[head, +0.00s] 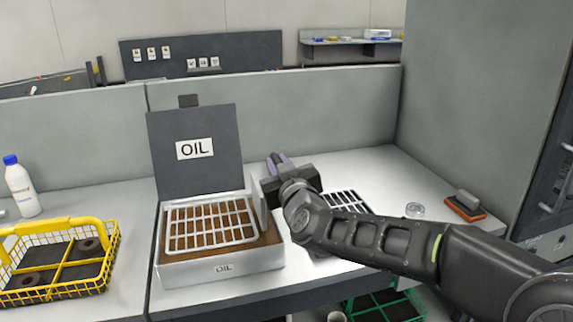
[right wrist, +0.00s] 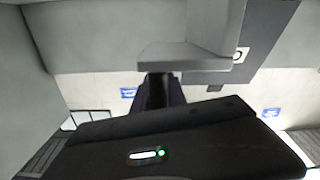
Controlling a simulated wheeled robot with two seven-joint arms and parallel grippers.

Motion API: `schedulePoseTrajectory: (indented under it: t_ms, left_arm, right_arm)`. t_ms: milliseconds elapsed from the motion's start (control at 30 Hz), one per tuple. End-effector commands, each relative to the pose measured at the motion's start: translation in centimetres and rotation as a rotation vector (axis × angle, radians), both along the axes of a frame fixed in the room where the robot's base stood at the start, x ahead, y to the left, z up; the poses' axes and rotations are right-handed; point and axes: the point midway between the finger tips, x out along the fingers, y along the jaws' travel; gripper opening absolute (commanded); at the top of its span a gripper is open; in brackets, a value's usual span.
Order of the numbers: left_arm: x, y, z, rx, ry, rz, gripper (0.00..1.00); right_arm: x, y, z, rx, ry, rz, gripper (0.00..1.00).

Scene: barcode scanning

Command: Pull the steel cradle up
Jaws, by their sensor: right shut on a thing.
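The steel cradle (head: 211,224) is a pale wire grid in the grey oil bath (head: 222,268), level with the top of the box, with brown oil showing through its bars. A light upright strip (head: 259,206) stands at the cradle's right side. My right gripper (head: 277,162) is beside the top of this strip. In the right wrist view the dark fingers (right wrist: 160,90) are shut on a grey bracket-like piece (right wrist: 190,55), which looks like the cradle's handle. The gripper hides part of that join in the head view. My left gripper is not in view.
The bath's raised lid (head: 194,178), labelled OIL, stands behind. A yellow basket (head: 70,292) and a white bottle (head: 21,188) are at left. A second grid (head: 343,206), a small glass dish (head: 414,210) and an orange-based block (head: 465,206) are at right.

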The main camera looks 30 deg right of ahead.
Motion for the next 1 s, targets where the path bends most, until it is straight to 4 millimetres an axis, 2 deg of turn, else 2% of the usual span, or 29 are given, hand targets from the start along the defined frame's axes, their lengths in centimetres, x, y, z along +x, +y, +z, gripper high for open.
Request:
schedulePoseTrajectory:
  t_ms: [33,167,200,433,833,1000]
  left_arm:
    - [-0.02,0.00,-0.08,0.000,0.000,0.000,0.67]
    - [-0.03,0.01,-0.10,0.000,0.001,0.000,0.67]
    - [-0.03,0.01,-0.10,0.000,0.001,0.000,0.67]
    - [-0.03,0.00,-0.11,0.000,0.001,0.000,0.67]
    - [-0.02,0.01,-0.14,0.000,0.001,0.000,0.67]
    - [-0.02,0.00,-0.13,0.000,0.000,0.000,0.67]
  right_arm:
    - [-0.25,-1.10,0.83,-0.004,-0.021,-0.023,0.00]
    - [-0.25,-1.10,0.84,-0.004,-0.021,-0.023,0.00]
    - [-0.25,-1.09,0.85,-0.004,-0.021,-0.023,0.18]
    - [-0.19,-0.83,0.71,-0.004,-0.019,-0.019,0.36]
    - [-0.07,-0.34,0.41,-0.003,-0.012,-0.009,0.36]
    - [-0.93,-0.15,0.37,-0.002,-0.011,-0.008,0.36]
